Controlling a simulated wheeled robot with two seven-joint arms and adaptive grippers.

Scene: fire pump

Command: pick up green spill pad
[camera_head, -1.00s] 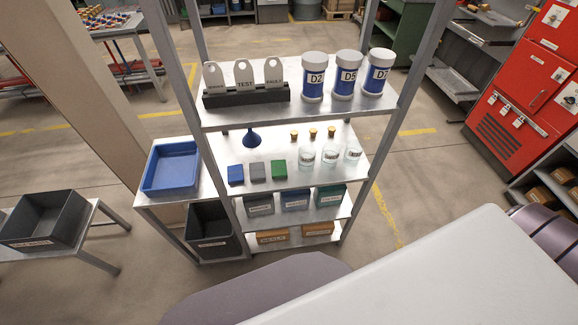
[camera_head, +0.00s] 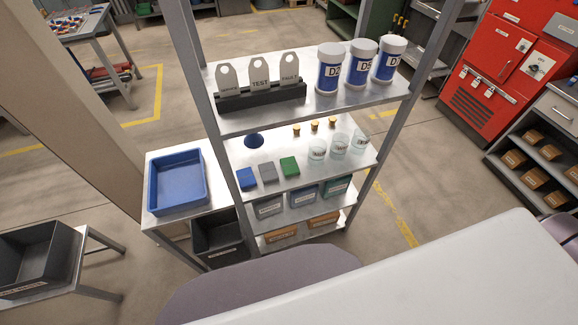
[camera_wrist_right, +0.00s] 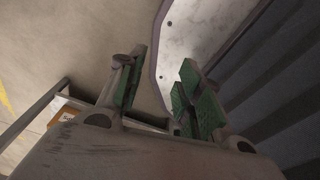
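The green spill pad (camera_head: 289,166) is a small green block on the middle shelf board of the metal rack in the head view. It sits at the right end of a row, beside a grey pad (camera_head: 267,173) and a blue pad (camera_head: 246,178). My right gripper (camera_wrist_right: 163,85) shows in the right wrist view with its two green-lined fingers apart and nothing between them. It is not seen near the pad. My left gripper is in neither view.
Glass beakers (camera_head: 339,145) stand right of the pads, with a blue funnel (camera_head: 254,140) and small brass pieces (camera_head: 315,124) behind. The upper board (camera_head: 320,103) overhangs them, holding tags and white-blue jars (camera_head: 330,70). A blue tray (camera_head: 178,182) stands left. Rack posts (camera_head: 228,150) flank the shelf.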

